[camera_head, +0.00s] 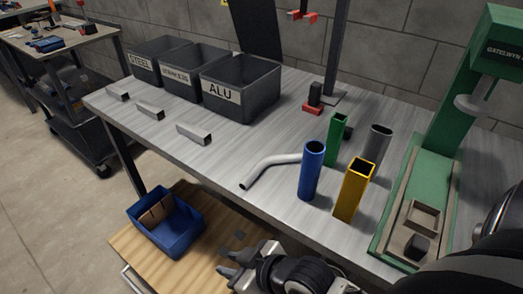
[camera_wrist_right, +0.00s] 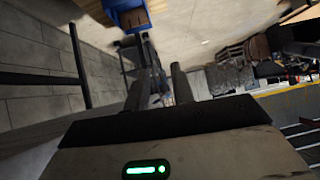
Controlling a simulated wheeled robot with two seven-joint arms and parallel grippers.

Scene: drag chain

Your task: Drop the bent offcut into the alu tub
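The bent offcut (camera_head: 270,167) is a silver bent tube lying on the grey workbench, left of a standing blue tube. The alu tub (camera_head: 226,95) is a dark open bin labelled ALU, at the right end of a row of bins. My right gripper (camera_head: 228,268) is low in the head view, in front of the bench's front edge and apart from the offcut. In the right wrist view its two fingers (camera_wrist_right: 158,88) stand apart with nothing seen held between them. My left gripper is not in view.
Bins labelled STEEL (camera_head: 145,66) and another metal (camera_head: 188,82) stand left of the alu tub. Blue (camera_head: 311,172), yellow (camera_head: 352,192), green (camera_head: 336,140) and grey (camera_head: 377,145) tubes stand upright right of the offcut. A green press (camera_head: 465,130) is at the right. A blue crate (camera_head: 165,228) sits below.

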